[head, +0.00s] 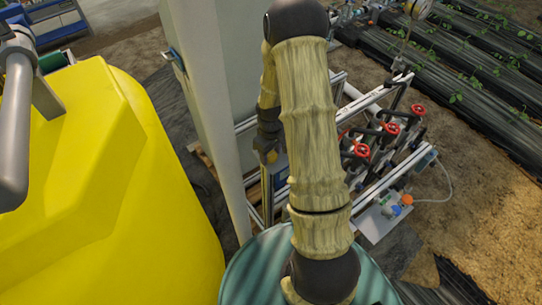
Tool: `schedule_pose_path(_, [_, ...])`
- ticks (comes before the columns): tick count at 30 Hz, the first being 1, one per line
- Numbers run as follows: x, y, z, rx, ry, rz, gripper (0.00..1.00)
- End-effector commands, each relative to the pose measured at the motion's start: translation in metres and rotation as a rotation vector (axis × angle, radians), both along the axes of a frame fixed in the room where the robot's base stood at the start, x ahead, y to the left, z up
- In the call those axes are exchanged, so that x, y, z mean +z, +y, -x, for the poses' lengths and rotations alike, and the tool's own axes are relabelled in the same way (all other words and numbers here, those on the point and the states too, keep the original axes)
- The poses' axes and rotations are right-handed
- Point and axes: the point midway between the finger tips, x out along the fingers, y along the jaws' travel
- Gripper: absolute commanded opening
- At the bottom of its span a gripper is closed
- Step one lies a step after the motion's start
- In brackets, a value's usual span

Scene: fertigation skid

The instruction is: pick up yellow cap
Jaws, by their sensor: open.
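A small yellow piece (272,156), which looks like the yellow cap, shows at the lower end of my gripper (267,148), left of my arm. My gripper is dark and points down, and its jaws are open. The yellow piece is right at the fingertips in the picture. I cannot tell whether they touch it or only stand in front of it. My arm hides what lies to the right of it.
A pale post (212,100) stands just left of my gripper. A large yellow tank (90,190) fills the left. The skid frame with red valve handles (390,130) is right of my arm. A white tray (378,225) holds blue and orange pieces.

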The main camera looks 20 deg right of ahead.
Motion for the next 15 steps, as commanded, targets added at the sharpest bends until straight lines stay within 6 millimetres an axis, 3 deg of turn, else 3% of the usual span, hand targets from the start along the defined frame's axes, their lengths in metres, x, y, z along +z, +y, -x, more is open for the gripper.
schedule_pose_path(7, [0.0002,0.0000,0.0000,0.000,0.000,0.000,0.50])
schedule_pose_path(12, [0.0003,-0.0006,0.0001,-0.001,0.000,0.000,0.17])
schedule_pose_path(15, [0.0003,-0.0007,0.0001,-0.002,0.000,0.000,0.17])
